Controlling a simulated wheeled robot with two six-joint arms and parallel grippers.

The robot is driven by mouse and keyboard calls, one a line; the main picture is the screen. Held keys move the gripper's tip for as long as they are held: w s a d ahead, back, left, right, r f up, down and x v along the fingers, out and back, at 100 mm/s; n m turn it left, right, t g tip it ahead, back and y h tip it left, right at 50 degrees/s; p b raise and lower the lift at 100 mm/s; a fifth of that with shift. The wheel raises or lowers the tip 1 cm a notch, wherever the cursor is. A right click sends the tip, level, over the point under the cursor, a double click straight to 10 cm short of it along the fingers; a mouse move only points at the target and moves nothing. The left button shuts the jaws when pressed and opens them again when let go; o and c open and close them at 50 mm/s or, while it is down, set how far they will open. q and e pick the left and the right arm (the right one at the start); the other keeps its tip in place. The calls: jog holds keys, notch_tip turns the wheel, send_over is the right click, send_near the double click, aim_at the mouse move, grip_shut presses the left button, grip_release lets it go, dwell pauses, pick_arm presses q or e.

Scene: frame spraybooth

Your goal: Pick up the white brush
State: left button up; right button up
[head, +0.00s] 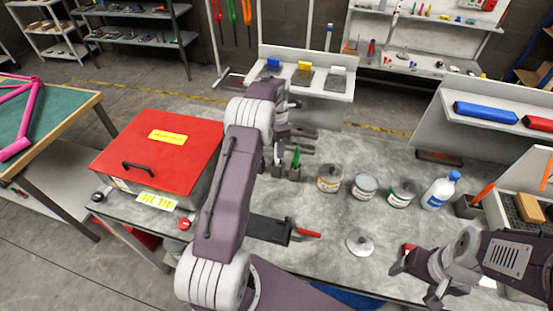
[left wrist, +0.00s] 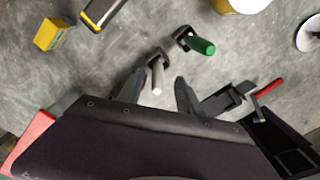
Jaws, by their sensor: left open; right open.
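The white brush (left wrist: 157,79) stands in a small dark holder on the grey bench, its pale handle pointing up toward the camera in the left wrist view. My left gripper (left wrist: 158,92) is open, and its two dark fingers lie on either side of the handle in that view; I cannot tell whether they touch it. My right gripper (head: 412,276) is open and empty at the lower right, over the bench's front.
A green brush (left wrist: 203,46) stands in a holder beside the white one. Several cans (head: 329,178) and a white bottle (head: 439,191) stand to the right. A red-lidded box (head: 165,150) is at left. A red-handled tool (head: 307,233) lies near the front.

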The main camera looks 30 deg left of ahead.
aim_at(277, 165)
pick_arm(q)
jog(key=shift+d+f, duration=0.1)
jog(key=shift+f, duration=0.3)
jog(key=shift+f+p, duration=0.35)
jog(key=f, duration=0.1)
jog(key=f+p, duration=0.1)
jog(key=f, duration=0.2)
jog(key=shift+a+p, duration=0.25)
jog(key=shift+p, duration=0.05)
jog(key=shift+w+f, duration=0.15)
jog(key=shift+f, duration=0.15)
grip_shut()
